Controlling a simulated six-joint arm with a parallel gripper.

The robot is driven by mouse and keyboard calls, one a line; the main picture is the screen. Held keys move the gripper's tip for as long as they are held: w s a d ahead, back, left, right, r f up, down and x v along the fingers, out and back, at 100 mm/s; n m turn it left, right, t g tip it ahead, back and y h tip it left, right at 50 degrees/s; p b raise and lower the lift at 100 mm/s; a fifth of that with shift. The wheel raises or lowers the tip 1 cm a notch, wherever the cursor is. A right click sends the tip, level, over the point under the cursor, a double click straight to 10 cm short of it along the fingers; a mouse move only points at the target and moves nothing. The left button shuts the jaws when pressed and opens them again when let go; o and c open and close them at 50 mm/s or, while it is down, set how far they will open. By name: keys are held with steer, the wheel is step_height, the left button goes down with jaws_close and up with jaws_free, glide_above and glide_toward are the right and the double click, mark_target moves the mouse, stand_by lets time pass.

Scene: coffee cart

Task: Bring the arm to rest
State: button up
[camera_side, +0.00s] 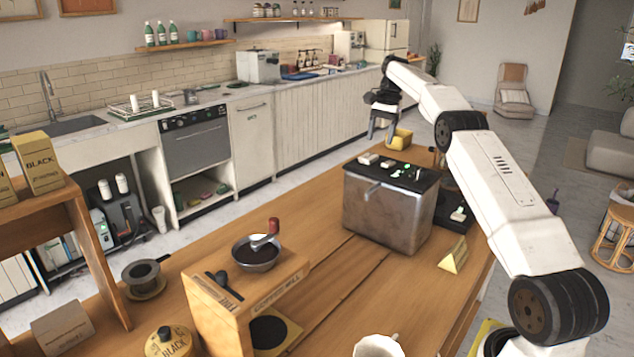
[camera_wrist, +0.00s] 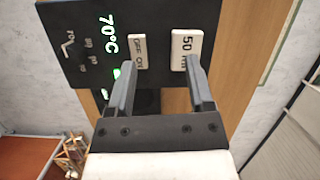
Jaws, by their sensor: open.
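My gripper (camera_side: 381,138) hangs in the air with its fingers pointing down, beyond and above the metal machine (camera_side: 385,217) in the side view. In the wrist view my gripper (camera_wrist: 160,70) shows two dark fingers spread apart with nothing between them. Below them is a black control panel (camera_wrist: 75,35) with a lit green 70°C display, an off/on switch (camera_wrist: 138,51) and a 50-marked button (camera_wrist: 186,50). The fingertips overlap the switch area in the picture; I cannot tell the exact height, but the side view shows a gap above the machine.
A yellow container (camera_side: 400,139) stands near the table's far end, close below my gripper. A wooden stand with a dark bowl (camera_side: 257,258), a yellow wedge (camera_side: 453,256) and a white cup (camera_side: 378,346) are nearer. The wooden table (camera_side: 345,285) has bare room before the machine.

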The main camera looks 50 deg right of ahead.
steer(key=w+a+f+n+h, duration=0.1)
steer(key=a+f+n, duration=0.25)
steer(key=a, duration=0.65)
steer(key=a+f+n+h, duration=0.1)
steer(key=a+f+n, duration=0.25)
steer(key=a, duration=0.65)
steer(key=s+a+f+n+t, duration=0.1)
steer(key=s+a+f+n, duration=0.1)
steer(key=s+a, duration=0.3)
steer(key=s+a+f+n+h, duration=0.1)
steer(key=s+a+f+n, duration=0.2)
steer(key=s+a, duration=0.3)
steer(key=s+a+f+n+t, duration=0.1)
steer(key=s+a+f+n, duration=0.2)
steer(key=s, duration=0.6)
steer(key=shift+a+n+t, duration=0.3)
steer(key=shift+a+n, duration=0.6)
steer(key=shift+a, duration=0.35)
steer(key=shift+f, duration=0.1)
